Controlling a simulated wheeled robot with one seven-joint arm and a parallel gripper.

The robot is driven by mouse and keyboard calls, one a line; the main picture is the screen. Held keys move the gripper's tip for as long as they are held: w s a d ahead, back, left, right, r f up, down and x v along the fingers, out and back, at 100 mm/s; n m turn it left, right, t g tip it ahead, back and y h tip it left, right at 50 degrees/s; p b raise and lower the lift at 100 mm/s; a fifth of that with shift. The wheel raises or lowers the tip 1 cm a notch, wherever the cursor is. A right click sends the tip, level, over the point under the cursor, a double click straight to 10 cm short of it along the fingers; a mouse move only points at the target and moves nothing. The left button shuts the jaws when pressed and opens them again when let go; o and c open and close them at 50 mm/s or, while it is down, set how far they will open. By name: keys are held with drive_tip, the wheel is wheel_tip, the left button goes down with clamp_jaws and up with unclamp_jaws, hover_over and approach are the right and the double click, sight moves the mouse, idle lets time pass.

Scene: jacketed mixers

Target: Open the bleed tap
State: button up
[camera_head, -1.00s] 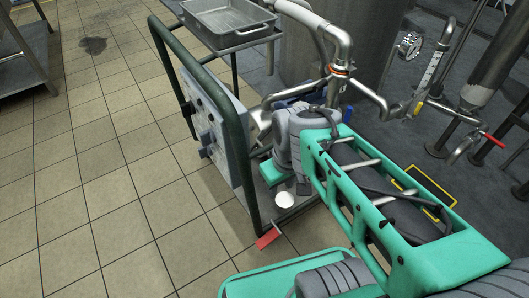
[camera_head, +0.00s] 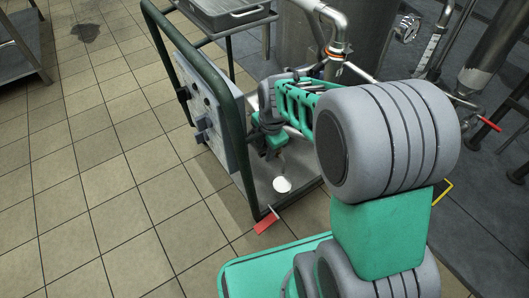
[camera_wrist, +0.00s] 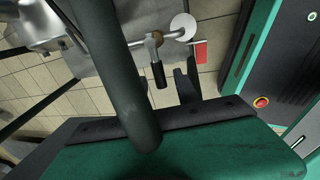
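In the wrist view a small tap with a black lever grip (camera_wrist: 158,74) sits on a short metal pipe, close to a white disc (camera_wrist: 184,26) and a red tag (camera_wrist: 200,53). I take this to be the bleed tap; in the head view I cannot make it out. My gripper (camera_wrist: 164,82) shows one dark finger to the right of the lever, apart from it. The finger's offset suggests the gripper is open, with nothing seen held. In the head view my gripper (camera_head: 280,155) is inside the cart frame, above its base plate.
The cart's dark green tube frame (camera_head: 237,135) stands close to my gripper; the tube crosses the wrist view. A grey tray (camera_head: 222,14) sits on top. A red-handled valve (camera_head: 490,123) is at right.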

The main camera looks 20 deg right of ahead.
drive_tip(key=shift+w+f, duration=0.1)
drive_tip(key=shift+f, duration=0.2)
drive_tip(key=shift+c, duration=0.4)
clamp_jaws()
idle(0.8)
